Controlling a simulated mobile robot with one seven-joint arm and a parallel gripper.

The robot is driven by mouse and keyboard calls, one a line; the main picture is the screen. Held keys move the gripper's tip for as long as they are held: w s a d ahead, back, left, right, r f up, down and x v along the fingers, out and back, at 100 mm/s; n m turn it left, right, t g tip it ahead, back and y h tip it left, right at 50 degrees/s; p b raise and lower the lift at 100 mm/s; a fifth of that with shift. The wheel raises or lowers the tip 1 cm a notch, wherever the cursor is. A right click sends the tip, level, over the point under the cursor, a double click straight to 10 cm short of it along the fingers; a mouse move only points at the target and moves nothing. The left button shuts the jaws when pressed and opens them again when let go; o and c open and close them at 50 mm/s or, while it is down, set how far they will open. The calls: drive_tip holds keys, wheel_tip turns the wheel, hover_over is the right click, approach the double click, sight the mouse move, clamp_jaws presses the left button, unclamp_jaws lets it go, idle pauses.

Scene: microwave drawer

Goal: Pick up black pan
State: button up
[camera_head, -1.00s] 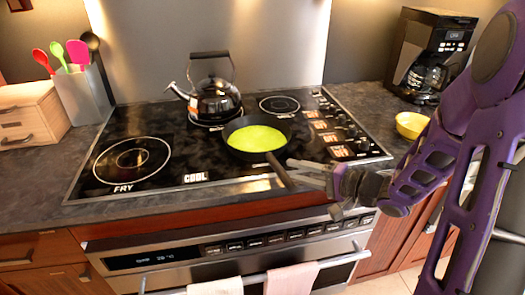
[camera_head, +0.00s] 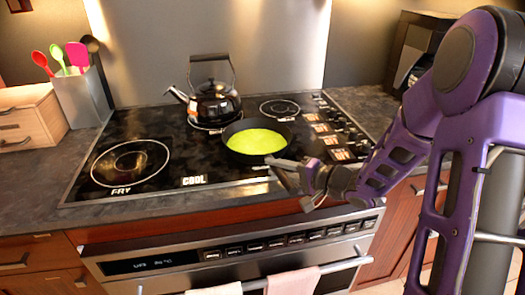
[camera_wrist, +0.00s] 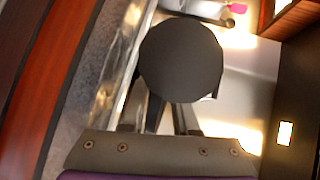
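A black kettle (camera_head: 214,104) stands on the burner behind the pan. A utensil holder (camera_head: 82,98) and wooden box (camera_head: 28,119) are at the left. A coffee maker (camera_head: 414,45) is partly hidden by my arm. The front-left burner (camera_head: 130,163) is clear. Towels hang on the oven handle.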

clamp_jaws()
idle(0.8)
drive_tip(key=shift+r, duration=0.1)
idle(0.4)
